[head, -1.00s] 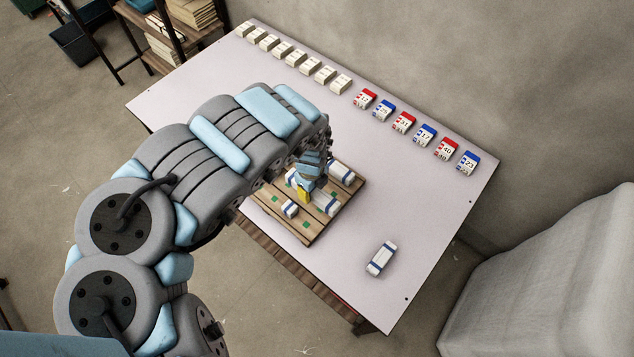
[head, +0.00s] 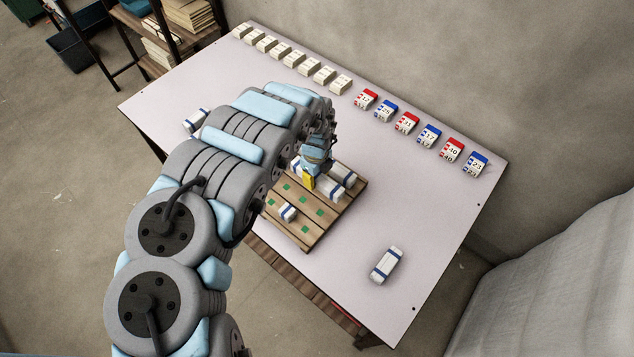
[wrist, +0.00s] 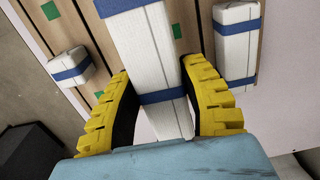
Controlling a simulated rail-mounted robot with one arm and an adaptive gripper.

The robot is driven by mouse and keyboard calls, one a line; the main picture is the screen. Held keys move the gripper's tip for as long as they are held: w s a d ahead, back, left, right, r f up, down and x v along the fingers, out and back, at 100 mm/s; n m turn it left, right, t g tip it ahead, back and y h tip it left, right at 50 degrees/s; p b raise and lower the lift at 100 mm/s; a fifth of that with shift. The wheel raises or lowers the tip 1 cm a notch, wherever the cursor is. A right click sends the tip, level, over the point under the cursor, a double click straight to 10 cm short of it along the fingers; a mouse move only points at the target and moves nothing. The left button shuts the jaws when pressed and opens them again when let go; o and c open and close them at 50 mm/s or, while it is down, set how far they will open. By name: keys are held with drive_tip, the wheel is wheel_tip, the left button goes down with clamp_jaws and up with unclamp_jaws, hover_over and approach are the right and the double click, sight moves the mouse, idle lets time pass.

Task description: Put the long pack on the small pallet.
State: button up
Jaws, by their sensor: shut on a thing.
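The long pack (head: 326,186), white with blue bands, is in my gripper (head: 309,181) over the far part of the small wooden pallet (head: 309,235). In the wrist view, the yellow fingers of my gripper (wrist: 158,85) close on both sides of the long pack (wrist: 150,55). Whether the pack touches the pallet boards is unclear. Another white pack with blue bands (head: 344,173) lies beside it at the pallet's far edge, and shows at right in the wrist view (wrist: 237,45). A small banded pack (head: 287,212) sits on the near left part.
A banded pack (head: 386,265) lies on the table (head: 440,215) at right; another (head: 196,121) lies at left, partly behind my arm. White boxes (head: 293,58) and red and blue numbered blocks (head: 406,123) line the back edge. Green squares mark the pallet.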

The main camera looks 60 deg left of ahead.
sight(318, 175)
drive_tip(key=shift+w+a+f+b, duration=0.25)
drive_tip(key=shift+a+f, duration=0.1)
drive_tip(key=shift+f, duration=0.15)
drive_tip(key=shift+w+a+f+b, duration=0.1)
drive_tip(key=shift+w+a+f, duration=0.1)
drive_tip(key=shift+a+f, duration=0.25)
drive_tip(key=shift+w+a+f, duration=0.2)
drive_tip(key=shift+w+f, duration=0.05)
drive_tip(key=shift+f, duration=0.05)
drive_tip(key=shift+a+f, duration=0.15)
drive_tip(key=shift+f, duration=0.35)
drive_tip(key=shift+f+b, duration=0.45)
drive_tip(key=shift+f, duration=0.85)
drive_tip(key=o, duration=0.9)
drive_tip(key=shift+f, duration=0.1)
